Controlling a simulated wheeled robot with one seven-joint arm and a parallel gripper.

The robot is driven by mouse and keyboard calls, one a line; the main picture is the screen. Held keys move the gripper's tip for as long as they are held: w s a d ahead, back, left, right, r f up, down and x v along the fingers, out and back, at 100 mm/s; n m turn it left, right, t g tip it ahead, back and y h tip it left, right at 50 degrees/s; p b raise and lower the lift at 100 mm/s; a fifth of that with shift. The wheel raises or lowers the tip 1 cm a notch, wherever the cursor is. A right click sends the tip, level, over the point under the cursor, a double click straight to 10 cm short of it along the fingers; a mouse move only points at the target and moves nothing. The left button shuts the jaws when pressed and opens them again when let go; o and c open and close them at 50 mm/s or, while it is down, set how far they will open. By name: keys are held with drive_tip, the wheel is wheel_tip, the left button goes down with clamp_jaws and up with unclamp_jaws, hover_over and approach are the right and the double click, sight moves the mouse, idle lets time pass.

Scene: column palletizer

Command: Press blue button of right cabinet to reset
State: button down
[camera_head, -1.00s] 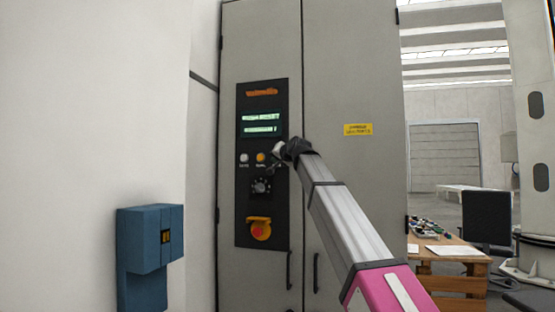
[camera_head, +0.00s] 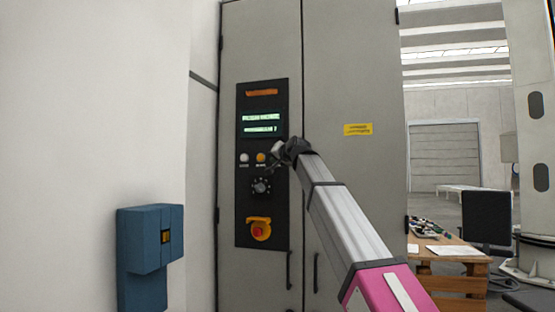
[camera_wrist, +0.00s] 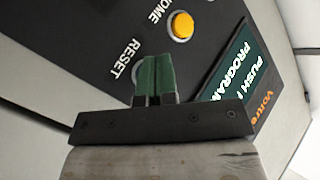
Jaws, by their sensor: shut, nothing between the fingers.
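The grey cabinet (camera_head: 350,70) has a black control panel (camera_head: 247,210) with a lit display (camera_head: 261,122). A white button (camera_head: 244,158) and a yellow button (camera_head: 261,157) sit below the display. In the head view my gripper (camera_head: 274,153) covers the spot to the right of the yellow button. In the wrist view its green fingertips (camera_wrist: 155,72) are shut together over the button beside the RESET label (camera_wrist: 125,58). Only a pale rim of that button shows, so its blue colour cannot be confirmed. Fingertips and button look touching or very close. The yellow button also shows (camera_wrist: 180,25).
A rotary knob (camera_head: 261,186) and a red emergency stop (camera_head: 258,231) sit lower on the panel. Door handles (camera_head: 289,270) are below. A blue box (camera_head: 145,240) hangs on the left wall. A wooden table (camera_head: 455,265) and black chair (camera_head: 487,220) stand right.

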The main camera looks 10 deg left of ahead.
drive_tip(key=shift+s, duration=0.15)
drive_tip(key=s, duration=0.4)
drive_tip(key=shift+s+a, duration=0.2)
drive_tip(key=shift+s, duration=0.15)
idle(0.8)
